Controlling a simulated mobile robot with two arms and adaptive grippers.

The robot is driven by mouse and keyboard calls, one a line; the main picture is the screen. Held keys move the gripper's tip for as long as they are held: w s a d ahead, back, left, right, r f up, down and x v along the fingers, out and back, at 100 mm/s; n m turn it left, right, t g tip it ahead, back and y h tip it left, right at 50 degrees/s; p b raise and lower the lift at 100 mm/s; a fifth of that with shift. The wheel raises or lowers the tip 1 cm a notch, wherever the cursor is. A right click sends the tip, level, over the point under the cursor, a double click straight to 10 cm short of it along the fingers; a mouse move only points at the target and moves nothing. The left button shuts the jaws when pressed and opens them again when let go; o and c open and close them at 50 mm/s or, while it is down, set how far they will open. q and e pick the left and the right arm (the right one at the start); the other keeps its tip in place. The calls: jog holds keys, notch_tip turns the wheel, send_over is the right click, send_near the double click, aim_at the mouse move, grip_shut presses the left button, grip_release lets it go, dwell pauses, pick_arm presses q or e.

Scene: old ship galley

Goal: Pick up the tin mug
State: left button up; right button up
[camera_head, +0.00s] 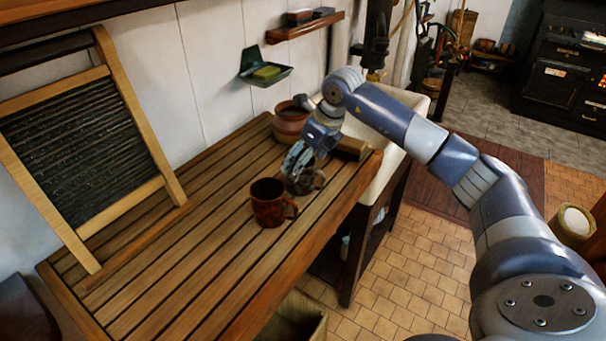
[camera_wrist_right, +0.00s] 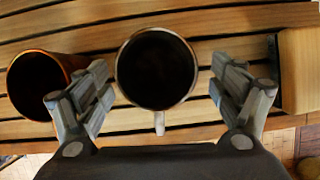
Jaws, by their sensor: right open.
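The tin mug, small and grey, stands on the slatted wooden board; in the head view its side (camera_head: 313,184) shows partly behind my right gripper (camera_head: 299,160). In the right wrist view the tin mug (camera_wrist_right: 156,70) is seen from above, upright, dark inside, its handle pointing toward my wrist. My right gripper (camera_wrist_right: 161,80) is open, with one finger on each side of the mug and a visible gap on both sides. My left gripper is not in view.
A reddish-brown mug (camera_head: 268,204) stands close to the left of the tin mug; it also shows in the wrist view (camera_wrist_right: 36,86). A wooden brush or block (camera_head: 350,147) lies to the right. A brown pot (camera_head: 288,126) stands behind. A washboard (camera_head: 85,140) leans at left.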

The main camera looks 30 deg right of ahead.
jog(key=p+x, duration=0.1)
jog(key=x, duration=0.1)
jog(key=p+x, duration=0.1)
jog(key=x, duration=0.1)
jog(key=shift+a+f, duration=0.1)
jog(key=shift+a, duration=0.15)
jog(key=shift+w+f, duration=0.15)
jog(key=shift+f, duration=0.05)
jog(key=shift+c, duration=1)
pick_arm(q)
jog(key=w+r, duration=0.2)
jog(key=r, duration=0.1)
pick_arm(e)
jog(key=c, duration=1)
